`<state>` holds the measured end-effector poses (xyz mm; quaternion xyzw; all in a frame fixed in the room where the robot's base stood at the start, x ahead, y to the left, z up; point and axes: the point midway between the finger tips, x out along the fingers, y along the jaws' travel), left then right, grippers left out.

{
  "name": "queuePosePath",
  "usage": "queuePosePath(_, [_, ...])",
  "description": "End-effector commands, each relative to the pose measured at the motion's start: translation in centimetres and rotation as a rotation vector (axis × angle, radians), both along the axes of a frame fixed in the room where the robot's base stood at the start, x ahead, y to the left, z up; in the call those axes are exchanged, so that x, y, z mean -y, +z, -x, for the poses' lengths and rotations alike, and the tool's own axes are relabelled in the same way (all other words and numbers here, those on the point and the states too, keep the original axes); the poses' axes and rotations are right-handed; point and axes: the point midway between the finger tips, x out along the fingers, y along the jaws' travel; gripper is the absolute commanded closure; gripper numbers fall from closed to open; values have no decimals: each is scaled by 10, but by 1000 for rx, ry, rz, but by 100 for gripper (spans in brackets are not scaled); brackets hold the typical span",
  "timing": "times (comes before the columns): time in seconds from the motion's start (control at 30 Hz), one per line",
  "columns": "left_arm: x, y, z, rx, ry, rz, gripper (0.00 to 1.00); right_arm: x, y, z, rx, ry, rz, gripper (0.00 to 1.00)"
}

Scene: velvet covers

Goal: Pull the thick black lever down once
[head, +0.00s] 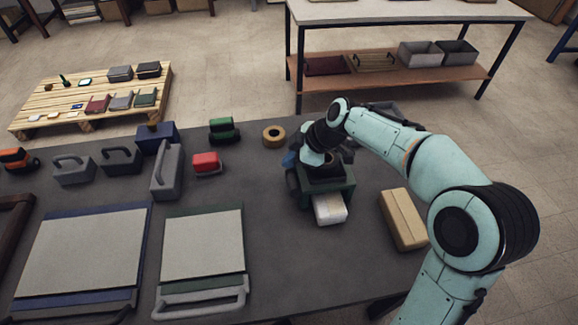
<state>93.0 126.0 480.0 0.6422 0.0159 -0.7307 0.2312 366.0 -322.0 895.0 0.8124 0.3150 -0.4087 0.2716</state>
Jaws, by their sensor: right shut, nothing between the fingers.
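A dark green machine (343,192) stands on the grey table, right of its middle. A white block (330,209) sticks out of its front, low down. My right arm comes in from the right, and its wrist is bent down over the machine. My right gripper (296,163) is at the upper left of the machine, small and partly hidden by my wrist; it is shut and holds nothing. I cannot make out the thick black lever apart from the dark parts of my wrist and machine. Whether the gripper touches it cannot be told. My left gripper is out of view.
A tan box (403,219) lies right of the machine. A tape roll (273,135), a red block (207,163) and a grey handled tool (167,171) lie to its left. Two covered boards (203,246) fill the front left. Bare table lies between these and the machine.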

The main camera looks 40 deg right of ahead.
Motion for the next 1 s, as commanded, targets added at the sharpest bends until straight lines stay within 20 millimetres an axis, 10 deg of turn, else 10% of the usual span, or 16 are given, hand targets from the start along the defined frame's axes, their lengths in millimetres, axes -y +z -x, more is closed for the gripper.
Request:
queuePosePath(0.63, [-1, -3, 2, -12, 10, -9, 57, -2, -1, 8, -58, 16, -11, 100])
queuePosePath(1.0, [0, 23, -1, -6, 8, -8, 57, 3, 36, -5, -47, 15, -11, 100])
